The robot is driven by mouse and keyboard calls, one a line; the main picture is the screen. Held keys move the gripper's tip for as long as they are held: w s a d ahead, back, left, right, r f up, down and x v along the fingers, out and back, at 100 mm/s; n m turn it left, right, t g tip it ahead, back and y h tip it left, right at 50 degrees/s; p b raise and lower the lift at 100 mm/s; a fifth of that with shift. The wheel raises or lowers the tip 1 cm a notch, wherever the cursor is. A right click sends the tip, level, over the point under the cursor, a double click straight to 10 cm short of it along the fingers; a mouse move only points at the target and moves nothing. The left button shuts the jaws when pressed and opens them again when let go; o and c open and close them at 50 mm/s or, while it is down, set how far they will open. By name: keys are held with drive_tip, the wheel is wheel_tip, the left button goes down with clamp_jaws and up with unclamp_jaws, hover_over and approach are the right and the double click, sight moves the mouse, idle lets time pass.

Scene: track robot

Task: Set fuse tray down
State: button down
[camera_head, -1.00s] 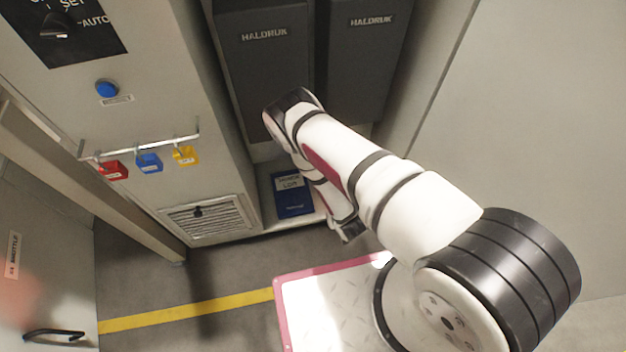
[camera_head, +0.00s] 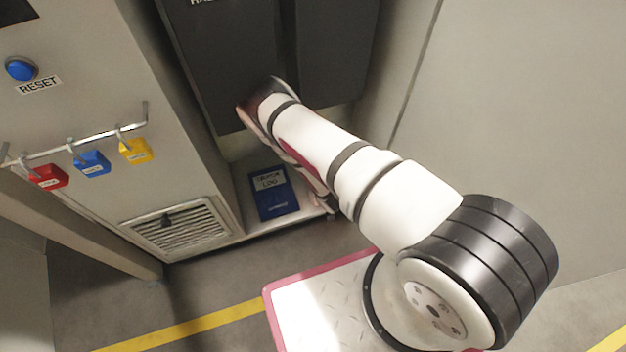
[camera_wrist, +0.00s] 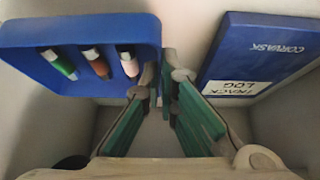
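The fuse tray (camera_wrist: 25,75) is a blue tray with raised walls at the left of the wrist view. It holds a green fuse (camera_wrist: 58,64), an orange fuse (camera_wrist: 96,63) and a pink fuse (camera_wrist: 129,62). My gripper (camera_wrist: 165,78) has green pads. Its tips are close together on either side of the tray's right wall and appear shut on it. In the head view my arm hides the tray, and my gripper is mostly hidden too. I cannot tell whether the tray's underside touches the surface below.
A blue track log book (camera_head: 273,194) lies in the cabinet's bottom; it also shows right of my gripper in the wrist view (camera_wrist: 268,52). Dark cabinet boxes (camera_head: 225,75) hang above. The left panel has a vent (camera_head: 178,229) and red, blue and yellow tags (camera_head: 93,163).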

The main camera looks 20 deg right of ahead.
drive_tip(key=w, duration=0.2)
drive_tip(key=w+d+b, duration=0.1)
drive_tip(key=w, duration=0.2)
drive_tip(key=w+d+b, duration=0.1)
drive_tip(key=w, duration=0.1)
drive_tip(key=shift+w+f, duration=0.2)
drive_tip(key=shift+f, duration=0.2)
drive_tip(key=shift+w+d+f+b, duration=0.15)
drive_tip(key=shift+f+b, duration=0.35)
drive_tip(key=shift+f, duration=0.4)
drive_tip(key=shift+w+a+f+b, duration=0.15)
drive_tip(key=shift+f+b, duration=0.35)
drive_tip(key=shift+f, duration=0.35)
drive_tip(key=shift+d+f, duration=0.1)
drive_tip(key=c, duration=1.8)
unclamp_jaws()
drive_tip(key=shift+r, duration=0.2)
drive_tip(key=p+v, duration=0.4)
drive_tip(key=v, duration=0.8)
drive_tip(key=shift+p, duration=0.4)
drive_tip(key=shift+f, duration=0.1)
